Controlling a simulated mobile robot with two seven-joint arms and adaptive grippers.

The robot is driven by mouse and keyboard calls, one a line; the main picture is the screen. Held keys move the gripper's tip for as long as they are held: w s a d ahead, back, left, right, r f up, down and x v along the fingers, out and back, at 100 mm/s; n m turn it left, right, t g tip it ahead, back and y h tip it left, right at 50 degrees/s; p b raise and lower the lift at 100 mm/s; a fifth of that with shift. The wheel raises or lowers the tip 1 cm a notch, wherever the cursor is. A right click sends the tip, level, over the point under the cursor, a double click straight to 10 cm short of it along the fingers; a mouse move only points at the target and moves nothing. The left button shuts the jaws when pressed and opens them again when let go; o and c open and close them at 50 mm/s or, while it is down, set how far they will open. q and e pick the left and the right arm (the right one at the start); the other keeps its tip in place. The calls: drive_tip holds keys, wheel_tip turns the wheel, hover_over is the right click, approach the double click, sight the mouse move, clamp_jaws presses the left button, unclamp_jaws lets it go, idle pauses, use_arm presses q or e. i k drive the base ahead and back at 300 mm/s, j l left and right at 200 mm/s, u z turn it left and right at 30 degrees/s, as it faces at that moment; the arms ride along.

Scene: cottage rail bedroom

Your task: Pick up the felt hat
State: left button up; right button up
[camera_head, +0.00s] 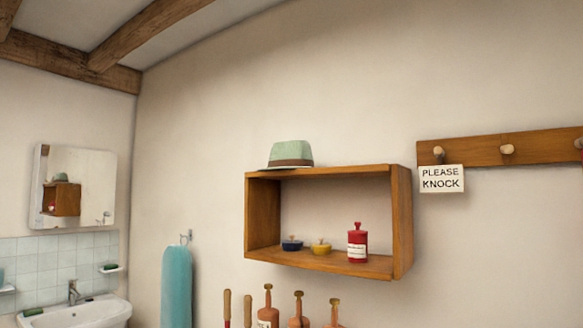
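The felt hat (291,153) is pale green with a brown band. It sits upright on top of the open wooden wall box (405,222), towards the left end of its top. A reflection of the hat and box shows in the mirror at the left. Neither of my grippers is in the head view, so their state and distance from the hat are not shown.
Inside the box stand a red bottle (357,243), a small yellow pot (320,247) and a blue pot (291,244). A peg rail (540,147) with a sign (441,179) is at right; a towel (177,287) and sink (85,314) at left.

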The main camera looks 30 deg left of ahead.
sight(294, 154)
drive_tip(key=j+z, duration=0.15)
drive_tip(key=j, duration=0.4)
drive_tip(key=j+z, duration=0.2)
drive_tip(key=j, duration=0.4)
drive_tip(key=k+j+z, duration=0.15)
drive_tip(key=j, duration=0.4)
drive_tip(key=k+j+z, duration=0.15)
drive_tip(key=j, duration=0.4)
drive_tip(key=i, duration=0.05)
